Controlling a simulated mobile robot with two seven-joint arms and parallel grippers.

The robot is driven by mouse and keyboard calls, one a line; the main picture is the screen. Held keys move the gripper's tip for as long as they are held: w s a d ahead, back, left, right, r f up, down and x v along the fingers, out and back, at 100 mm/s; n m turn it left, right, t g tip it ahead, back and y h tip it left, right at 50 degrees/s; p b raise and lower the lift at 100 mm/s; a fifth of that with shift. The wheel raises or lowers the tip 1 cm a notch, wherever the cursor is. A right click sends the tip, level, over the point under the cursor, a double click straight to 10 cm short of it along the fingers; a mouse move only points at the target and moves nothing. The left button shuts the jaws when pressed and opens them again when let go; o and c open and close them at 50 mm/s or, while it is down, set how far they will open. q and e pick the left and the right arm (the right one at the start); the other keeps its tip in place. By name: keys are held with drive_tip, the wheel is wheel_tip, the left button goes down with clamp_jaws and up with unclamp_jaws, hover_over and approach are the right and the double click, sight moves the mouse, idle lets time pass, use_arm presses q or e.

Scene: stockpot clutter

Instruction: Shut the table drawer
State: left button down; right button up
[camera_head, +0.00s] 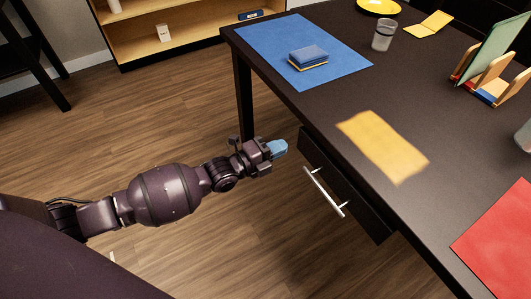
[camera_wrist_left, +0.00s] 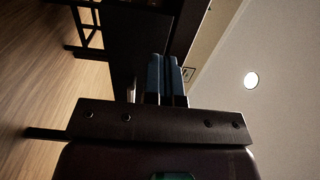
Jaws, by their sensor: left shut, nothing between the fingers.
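The table drawer (camera_head: 347,189) is dark, with a silver bar handle (camera_head: 325,192), and hangs under the near left edge of the dark table (camera_head: 330,115). Its front shows in the head view; I cannot tell exactly how far it stands out from the table. My left gripper (camera_head: 279,148) has blue fingertips, shut and empty, just left of the drawer's far end, with a small gap seeming to lie between. In the left wrist view the blue fingers (camera_wrist_left: 165,75) lie side by side before a dark surface. My right gripper is not in view.
On the table are a blue mat (camera_head: 275,45) with a blue box (camera_head: 308,56), a glass (camera_head: 384,34), a yellow sheet (camera_head: 383,146), a red mat (camera_head: 500,245) and a wooden rack (camera_head: 490,80). A table leg (camera_head: 243,95) stands beyond my gripper. The floor (camera_head: 200,115) is clear.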

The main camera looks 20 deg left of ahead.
sight(304, 136)
use_arm(q)
drive_tip(key=b+x, duration=0.1)
drive_tip(key=x, duration=0.3)
drive_tip(key=shift+w+d+f, duration=0.15)
drive_tip(key=shift+w+d, duration=0.05)
drive_tip(key=shift+w, duration=0.05)
drive_tip(key=shift+w+d, duration=0.25)
drive_tip(key=shift+w, duration=0.1)
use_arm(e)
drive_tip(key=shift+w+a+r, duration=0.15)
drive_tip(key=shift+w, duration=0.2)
use_arm(q)
drive_tip(key=shift+w, duration=0.1)
